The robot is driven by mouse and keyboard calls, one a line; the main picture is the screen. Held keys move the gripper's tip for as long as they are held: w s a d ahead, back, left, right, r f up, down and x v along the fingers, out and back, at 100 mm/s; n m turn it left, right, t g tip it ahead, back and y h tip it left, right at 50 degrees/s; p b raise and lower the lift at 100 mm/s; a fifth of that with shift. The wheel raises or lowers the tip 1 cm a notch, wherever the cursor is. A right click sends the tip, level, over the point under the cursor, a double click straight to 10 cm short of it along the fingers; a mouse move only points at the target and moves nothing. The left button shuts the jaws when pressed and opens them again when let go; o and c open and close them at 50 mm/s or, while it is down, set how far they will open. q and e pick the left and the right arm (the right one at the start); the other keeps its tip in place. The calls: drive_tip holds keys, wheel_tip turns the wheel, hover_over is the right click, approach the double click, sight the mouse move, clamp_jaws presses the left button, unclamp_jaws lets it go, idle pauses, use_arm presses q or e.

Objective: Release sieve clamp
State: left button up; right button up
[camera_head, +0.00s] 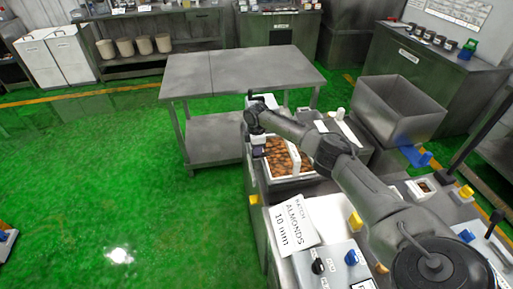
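A white-framed tray (292,177) of brown almond-like pieces sits on top of the machine; I take it to be the sieve. A white upright bar (293,156) stands across its right part. My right arm reaches in from the lower right. My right gripper (258,152) is at the tray's left edge, small and dark, and I cannot tell whether it is open or touching anything. I cannot clearly make out the sieve clamp; it may be hidden by the gripper or too small. My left gripper is not in view.
A control box (325,266) with knobs is nearer. A bare steel table (240,70) stands behind; green floor is clear at left.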

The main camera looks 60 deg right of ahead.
clamp_jaws()
